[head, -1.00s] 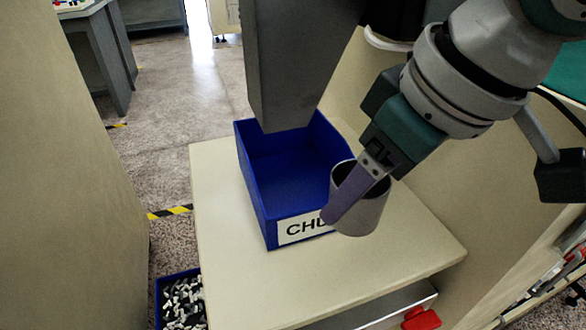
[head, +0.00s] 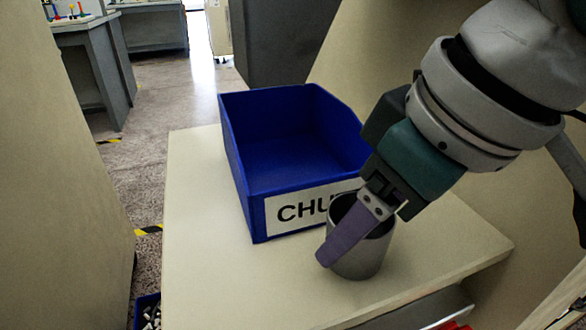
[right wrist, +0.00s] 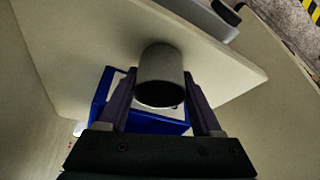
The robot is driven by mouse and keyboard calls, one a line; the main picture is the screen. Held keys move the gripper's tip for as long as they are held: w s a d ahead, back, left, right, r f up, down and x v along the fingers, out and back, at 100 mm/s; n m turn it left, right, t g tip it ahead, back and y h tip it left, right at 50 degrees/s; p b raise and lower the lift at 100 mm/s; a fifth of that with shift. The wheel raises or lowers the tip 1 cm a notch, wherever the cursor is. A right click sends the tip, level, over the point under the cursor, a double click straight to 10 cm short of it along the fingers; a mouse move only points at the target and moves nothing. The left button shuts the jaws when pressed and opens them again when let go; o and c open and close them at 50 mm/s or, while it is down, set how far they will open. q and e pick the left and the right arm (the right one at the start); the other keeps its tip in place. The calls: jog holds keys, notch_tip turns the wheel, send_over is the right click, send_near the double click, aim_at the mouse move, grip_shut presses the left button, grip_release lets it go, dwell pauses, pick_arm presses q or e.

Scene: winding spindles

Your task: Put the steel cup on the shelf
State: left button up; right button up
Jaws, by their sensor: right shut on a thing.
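The steel cup (head: 362,255) is a plain grey cylinder, roughly upright, in front of the right part of a blue bin. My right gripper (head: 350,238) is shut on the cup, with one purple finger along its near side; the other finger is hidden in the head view. In the right wrist view the cup (right wrist: 160,75) sits between the two fingers. The cup is over a pale shelf-like top (head: 210,285); I cannot tell whether its base touches. My left gripper is not in view.
The blue bin (head: 250,205), labelled "CHU…", stands on the pale top behind the cup, very close to it. The top is clear at the front left and to the right. Pale panels rise at left and right. A drawer-like part (head: 425,308) is below the front edge.

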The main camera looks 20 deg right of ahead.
jog(key=shift+f, duration=0.15)
jog(key=o, duration=1.4)
